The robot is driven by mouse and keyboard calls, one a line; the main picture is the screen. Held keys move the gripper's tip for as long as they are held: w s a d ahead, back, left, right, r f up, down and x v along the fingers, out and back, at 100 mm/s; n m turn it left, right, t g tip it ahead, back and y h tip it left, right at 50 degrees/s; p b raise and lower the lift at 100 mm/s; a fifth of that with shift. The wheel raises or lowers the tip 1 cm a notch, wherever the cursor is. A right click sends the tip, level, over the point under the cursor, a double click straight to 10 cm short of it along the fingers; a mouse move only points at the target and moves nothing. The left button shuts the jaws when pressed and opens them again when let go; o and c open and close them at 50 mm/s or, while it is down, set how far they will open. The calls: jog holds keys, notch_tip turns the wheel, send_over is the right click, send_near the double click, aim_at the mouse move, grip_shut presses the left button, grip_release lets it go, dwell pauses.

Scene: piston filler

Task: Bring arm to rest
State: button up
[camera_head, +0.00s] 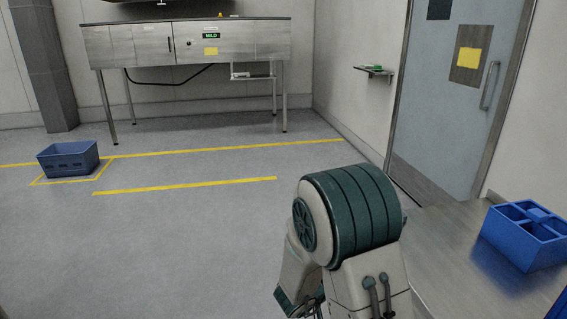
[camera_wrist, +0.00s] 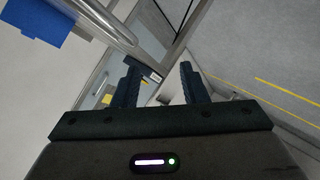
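My arm (camera_head: 345,225) shows at the bottom centre of the head view, its green and white joint raised and bent. My gripper (camera_wrist: 158,84) shows in the wrist view with its two dark fingers apart and clear space between them. I see nothing held in it. The gripper itself cannot be made out in the head view. In the wrist view, the door and wall area and the floor with yellow lines lie beyond the fingers, seen at a tilt.
A metal table (camera_head: 440,250) with a blue divided bin (camera_head: 524,240) stands at right, close to my arm. A steel machine (camera_head: 190,45) stands at the back wall. A blue crate (camera_head: 68,160) sits on the floor at left. A grey door (camera_head: 450,100) is at right. The middle floor is clear.

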jog(key=s+a+r+y+p, duration=0.2)
jog(key=a+r+y, duration=0.1)
jog(key=r, duration=0.3)
jog(key=s+a+r+n+y+p, duration=0.1)
jog(key=a+r+y+p, duration=0.1)
jog(key=r+y+p, duration=0.3)
jog(key=s+a+r+y, duration=0.2)
jog(key=a+r, duration=0.1)
jog(key=r, duration=0.5)
jog(key=s+d+r+g+p, duration=0.2)
jog(key=s+d+r+g, duration=0.1)
jog(key=s, duration=0.6)
jog(key=s+d+r+g+h+p, duration=0.1)
jog(key=s+d+r+g+p, duration=0.1)
jog(key=s, duration=0.8)
notch_tip(320, 180, up, 3)
jog(key=d+p, duration=0.1)
jog(key=d, duration=0.1)
jog(key=shift+d+r+m+g, duration=0.15)
jog(key=shift+d+m+g, duration=0.25)
